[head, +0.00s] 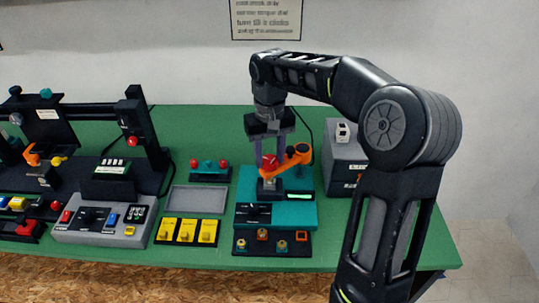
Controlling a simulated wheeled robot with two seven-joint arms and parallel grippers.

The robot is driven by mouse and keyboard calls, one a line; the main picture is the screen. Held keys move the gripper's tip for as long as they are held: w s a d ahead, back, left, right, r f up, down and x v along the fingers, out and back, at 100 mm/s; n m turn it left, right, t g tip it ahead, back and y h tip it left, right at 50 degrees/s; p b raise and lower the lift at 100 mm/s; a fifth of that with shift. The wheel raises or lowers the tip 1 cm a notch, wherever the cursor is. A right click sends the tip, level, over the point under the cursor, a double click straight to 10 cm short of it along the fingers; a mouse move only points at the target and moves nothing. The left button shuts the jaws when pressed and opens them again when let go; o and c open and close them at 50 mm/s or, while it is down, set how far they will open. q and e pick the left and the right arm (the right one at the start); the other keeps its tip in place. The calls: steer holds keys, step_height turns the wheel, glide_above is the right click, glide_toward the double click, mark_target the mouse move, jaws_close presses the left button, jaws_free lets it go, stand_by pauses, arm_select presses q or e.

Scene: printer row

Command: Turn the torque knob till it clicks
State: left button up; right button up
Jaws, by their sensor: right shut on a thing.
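My right gripper (271,155) reaches down from above at the middle right of the head view. Its fingers are shut on a red knob (269,161), which I take to be the torque knob; the fingers partly hide it. An orange arm-like part (296,156) sticks out to the right beside the knob. Both stand above a teal device (300,213) with a small lit green display and a black label plate. I cannot read the knob's angle. My left gripper is not in view.
A grey box (345,160) stands right of the teal device, close to my right arm. A black plate (272,243) with small knobs lies in front. Yellow switches (187,231), a grey tray (197,199) and a grey control panel (100,220) are to the left. The green table has bare strips.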

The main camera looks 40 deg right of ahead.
steer(key=shift+m, duration=0.4)
steer(key=m, duration=0.5)
steer(key=shift+b, duration=0.3)
steer(key=m, duration=0.7)
stand_by(0.4)
steer(key=o, duration=1.4)
steer(key=shift+c, duration=0.2)
steer(key=shift+r, duration=0.1)
